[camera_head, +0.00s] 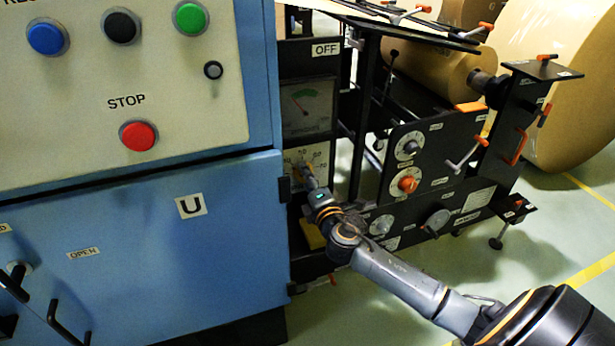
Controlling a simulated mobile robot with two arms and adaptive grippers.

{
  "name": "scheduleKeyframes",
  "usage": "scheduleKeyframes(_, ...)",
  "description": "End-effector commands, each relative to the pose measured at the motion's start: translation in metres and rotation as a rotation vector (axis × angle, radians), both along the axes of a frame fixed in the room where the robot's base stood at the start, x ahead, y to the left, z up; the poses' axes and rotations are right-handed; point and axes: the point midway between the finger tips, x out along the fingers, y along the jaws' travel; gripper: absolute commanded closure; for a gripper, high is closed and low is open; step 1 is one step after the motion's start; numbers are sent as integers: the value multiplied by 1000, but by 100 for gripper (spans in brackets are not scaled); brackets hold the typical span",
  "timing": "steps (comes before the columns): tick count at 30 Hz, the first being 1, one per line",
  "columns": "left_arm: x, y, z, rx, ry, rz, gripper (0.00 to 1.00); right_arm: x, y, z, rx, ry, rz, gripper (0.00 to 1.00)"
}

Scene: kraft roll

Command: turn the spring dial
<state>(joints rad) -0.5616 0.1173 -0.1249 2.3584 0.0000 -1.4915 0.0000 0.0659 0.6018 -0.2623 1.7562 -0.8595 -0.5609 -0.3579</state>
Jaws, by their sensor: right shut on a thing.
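A dial with a pale numbered plate (317,152) sits on the dark panel just right of the blue cabinet, below a gauge. I take it to be the spring dial; its label is not readable. My right gripper (308,177) reaches up to it from the lower right and is shut on its knob. The gripper hides most of the knob and the lower part of the scale. My left gripper is not in view.
The blue cabinet (130,255) with a red stop button (138,135) stands close on the left. A gauge (307,105) is above the dial. A black panel with an orange knob (408,184) and crank handles stands to the right. Large kraft rolls (550,60) are behind.

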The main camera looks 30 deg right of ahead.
Motion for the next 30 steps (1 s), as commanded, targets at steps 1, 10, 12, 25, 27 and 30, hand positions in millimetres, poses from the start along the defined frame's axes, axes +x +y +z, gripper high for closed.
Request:
scheduleKeyframes(1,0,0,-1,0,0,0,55,0,0,0,-3,0,1,90)
scheduleKeyframes(10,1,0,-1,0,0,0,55,0,1,0,-4,0,2,90)
scheduleKeyframes(12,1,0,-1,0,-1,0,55,0,1,0,-4,0,2,57)
scheduleKeyframes(25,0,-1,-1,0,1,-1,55,-1,1,0,-3,1,1,35)
scheduleKeyframes(27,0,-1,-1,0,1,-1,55,-5,1,-1,-2,3,1,35)
scheduleKeyframes(30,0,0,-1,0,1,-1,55,-18,5,-2,-2,4,1,35)
